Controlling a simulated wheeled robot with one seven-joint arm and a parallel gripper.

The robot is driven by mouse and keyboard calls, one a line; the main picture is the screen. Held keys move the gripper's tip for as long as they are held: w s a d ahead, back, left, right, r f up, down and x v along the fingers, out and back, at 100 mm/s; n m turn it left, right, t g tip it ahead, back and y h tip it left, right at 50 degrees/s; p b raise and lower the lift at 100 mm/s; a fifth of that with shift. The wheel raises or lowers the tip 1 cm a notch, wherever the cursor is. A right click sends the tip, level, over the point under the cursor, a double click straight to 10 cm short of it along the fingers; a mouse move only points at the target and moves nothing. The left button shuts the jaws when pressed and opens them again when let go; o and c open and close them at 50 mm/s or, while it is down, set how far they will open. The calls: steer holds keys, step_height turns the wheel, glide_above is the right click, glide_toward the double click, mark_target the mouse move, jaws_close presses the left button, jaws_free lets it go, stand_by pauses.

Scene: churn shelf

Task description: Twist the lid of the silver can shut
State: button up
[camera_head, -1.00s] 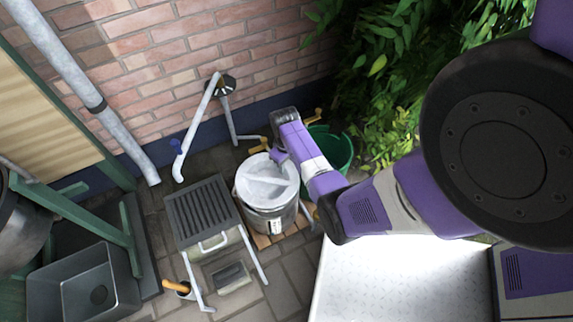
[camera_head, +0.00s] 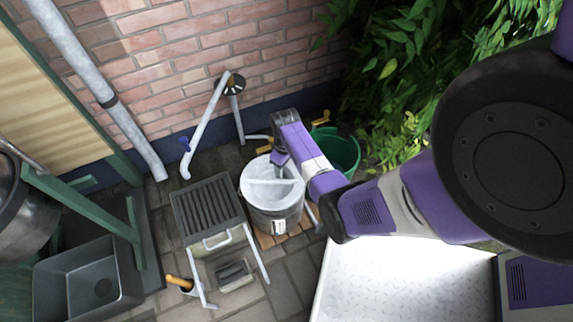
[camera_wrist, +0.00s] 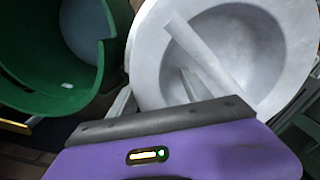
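The silver can (camera_head: 274,215) stands upright beside the grated stand. Its pale grey lid (camera_head: 258,195) is on top, a round dish with a raised straight bar (camera_head: 268,182) across it. The lid also shows in the wrist view (camera_wrist: 277,45), with the bar (camera_wrist: 205,55) running diagonally. My gripper (camera_head: 283,163) is over the far right part of the lid. In the wrist view my gripper (camera_wrist: 160,92) has its fingers apart, one over the lid's recess near the bar and one outside the rim. The bar is not between them. Contact with the lid cannot be told.
A green bucket (camera_head: 340,150) stands just right of the can. A grated stand (camera_head: 208,206) is close on the left, with a grey basin (camera_head: 88,285) further left. A brick wall (camera_head: 200,50) with pipes is behind. Foliage (camera_head: 410,80) fills the back right.

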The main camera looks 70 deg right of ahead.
steer(key=shift+d, duration=0.15)
steer(key=shift+r, duration=0.25)
step_height(320, 180, up, 7)
steer(key=p, duration=0.3)
steer(key=shift+s+r+p, duration=0.1)
steer(key=shift+r+p, duration=0.1)
steer(key=shift+p, duration=0.15)
